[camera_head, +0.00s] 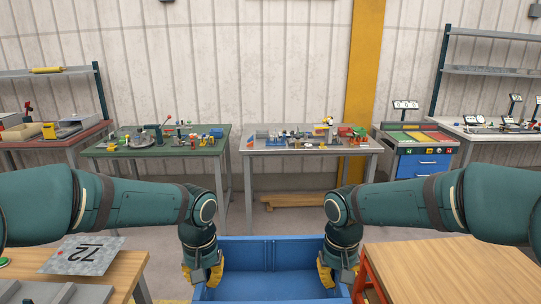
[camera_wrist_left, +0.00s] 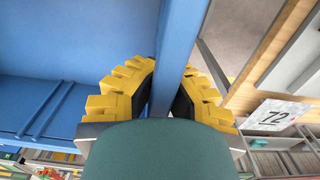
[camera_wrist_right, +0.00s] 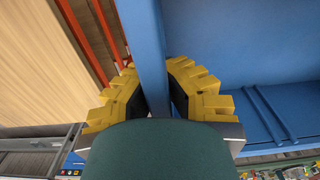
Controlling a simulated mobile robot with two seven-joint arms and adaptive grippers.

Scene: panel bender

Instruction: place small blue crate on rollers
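The blue crate (camera_head: 268,254) is at the bottom centre of the head view, between my two arms, its open top facing up. Its lower part is cut off by the frame. My left gripper (camera_head: 206,274) is shut on its left wall, with yellow fingers on both sides of the blue wall (camera_wrist_left: 181,40) in the left wrist view. My right gripper (camera_head: 334,272) is shut on its right wall, which also runs between the fingers in the right wrist view (camera_wrist_right: 143,40). I cannot make out any rollers.
A wooden-topped table (camera_head: 450,270) with an orange-red frame (camera_head: 372,275) stands close to the crate's right. Another table at the left holds a plate marked 72 (camera_head: 84,255). Cluttered workbenches (camera_head: 160,150) line the back wall, with open floor before them.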

